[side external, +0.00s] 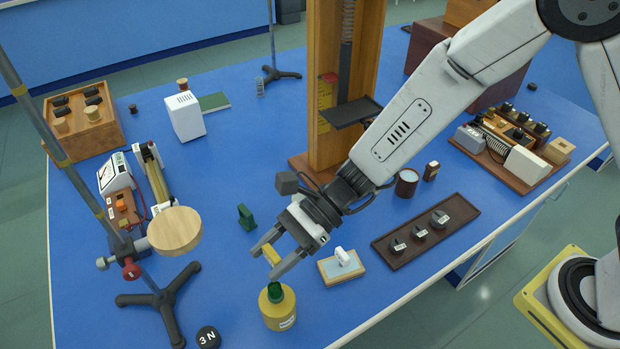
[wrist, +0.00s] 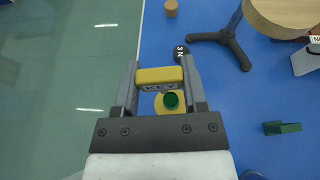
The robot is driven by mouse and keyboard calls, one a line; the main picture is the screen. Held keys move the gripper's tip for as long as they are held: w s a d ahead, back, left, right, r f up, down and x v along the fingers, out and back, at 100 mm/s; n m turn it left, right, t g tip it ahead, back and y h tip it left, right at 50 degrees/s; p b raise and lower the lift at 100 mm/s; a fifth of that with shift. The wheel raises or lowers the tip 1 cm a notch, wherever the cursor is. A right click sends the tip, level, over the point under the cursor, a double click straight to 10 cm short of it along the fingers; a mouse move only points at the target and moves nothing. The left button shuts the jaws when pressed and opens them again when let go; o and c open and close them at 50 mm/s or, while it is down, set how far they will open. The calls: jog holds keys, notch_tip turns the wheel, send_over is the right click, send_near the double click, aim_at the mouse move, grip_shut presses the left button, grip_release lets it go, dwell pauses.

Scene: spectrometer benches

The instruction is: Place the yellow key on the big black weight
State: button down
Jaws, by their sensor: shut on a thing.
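My gripper (side external: 264,263) is shut on the yellow key (side external: 271,256), a small block held between the fingertips above the table. In the wrist view my gripper (wrist: 160,72) holds the key (wrist: 160,76) crosswise, with "KEY" lettering on its near face. A round black weight marked 3 N (side external: 208,338) lies on the blue table at the front left in the side view. In the wrist view the weight (wrist: 181,51) shows just beyond the key, partly hidden at its lower side. The key is apart from the weight.
A yellow bottle with a green stopper (side external: 278,308) stands near and below my gripper. A tripod stand (side external: 165,301) with a wooden disc (side external: 175,231) stands left. A dark tray (side external: 446,217) holds small weights. A green block (side external: 246,217) lies behind the gripper.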

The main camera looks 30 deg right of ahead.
jog(key=s+a+f+n+g, duration=0.2)
jog(key=s+a+n+g, duration=0.1)
jog(key=s, duration=0.4)
jog(key=shift+a+f+g+h, duration=0.4)
jog(key=shift+a+g, duration=0.1)
jog(key=shift+a, duration=0.05)
jog(key=shift+w, duration=0.1)
send_over(207, 336)
jog(key=s+d, duration=0.1)
notch_tip(207, 336, down, 8)
jog(key=shift+f, duration=0.15)
jog(key=shift+w+a+f, duration=0.35)
jog(key=shift+w+f, duration=0.05)
jog(key=shift+f, duration=0.2)
jog(key=shift+a+f, duration=0.1)
jog(key=shift+f, duration=0.05)
jog(key=shift+w+f, duration=0.1)
jog(key=shift+f, duration=1.5)
